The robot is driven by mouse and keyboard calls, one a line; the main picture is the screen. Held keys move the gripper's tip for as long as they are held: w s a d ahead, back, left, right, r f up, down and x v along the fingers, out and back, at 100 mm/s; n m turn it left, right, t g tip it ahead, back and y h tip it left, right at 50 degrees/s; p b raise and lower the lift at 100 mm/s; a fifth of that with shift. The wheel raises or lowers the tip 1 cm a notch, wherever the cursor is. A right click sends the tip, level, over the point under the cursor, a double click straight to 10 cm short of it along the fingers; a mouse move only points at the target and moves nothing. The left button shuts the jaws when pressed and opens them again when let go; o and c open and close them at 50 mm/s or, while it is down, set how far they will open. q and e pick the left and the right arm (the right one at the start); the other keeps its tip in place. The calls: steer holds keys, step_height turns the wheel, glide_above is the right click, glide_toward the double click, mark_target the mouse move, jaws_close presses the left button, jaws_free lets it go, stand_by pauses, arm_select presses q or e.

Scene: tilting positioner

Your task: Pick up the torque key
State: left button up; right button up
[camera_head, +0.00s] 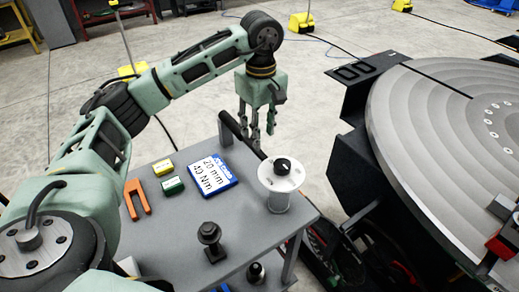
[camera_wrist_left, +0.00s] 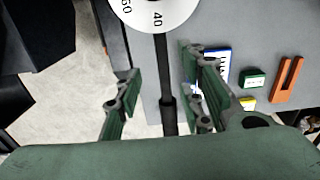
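The torque key has a round white dial (camera_head: 279,176) with a black knob, sitting over a pale drum near the right edge of the grey table. In the left wrist view its dial (camera_wrist_left: 157,12) shows the numbers 40 and 60. Its black shaft (camera_wrist_left: 168,115) runs from the dial down between my fingers. My left gripper (camera_head: 257,128) is open just behind the dial. Its fingers (camera_wrist_left: 160,80) stand apart on both sides of the shaft, with visible gaps. The palm hides the shaft's near end. My right gripper is not in view.
A blue-edged card (camera_head: 212,174) reading 20 mm and 40 Nm, a yellow block (camera_head: 163,167), a green block (camera_head: 173,186) and an orange fork (camera_head: 137,200) lie on the table (camera_head: 165,235). A black fitting (camera_head: 210,241) stands in front. The big round positioner plate (camera_head: 440,120) is at right.

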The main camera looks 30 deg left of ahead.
arm_select(q)
steer(key=shift+a+f, duration=0.1)
steer(key=shift+f, duration=0.25)
steer(key=shift+f+p, duration=0.3)
steer(key=shift+f, duration=0.05)
steer(key=shift+s+f+p, duration=0.2)
steer(key=shift+f+p, duration=0.2)
steer(key=shift+f, duration=0.4)
step_height(320, 180, down, 4)
steer(key=shift+a+r+p, duration=0.15)
steer(key=shift+p, duration=0.65)
steer(key=shift+f, duration=0.4)
steer(key=shift+w+f, duration=0.1)
steer(key=shift+f, duration=0.05)
jaws_close()
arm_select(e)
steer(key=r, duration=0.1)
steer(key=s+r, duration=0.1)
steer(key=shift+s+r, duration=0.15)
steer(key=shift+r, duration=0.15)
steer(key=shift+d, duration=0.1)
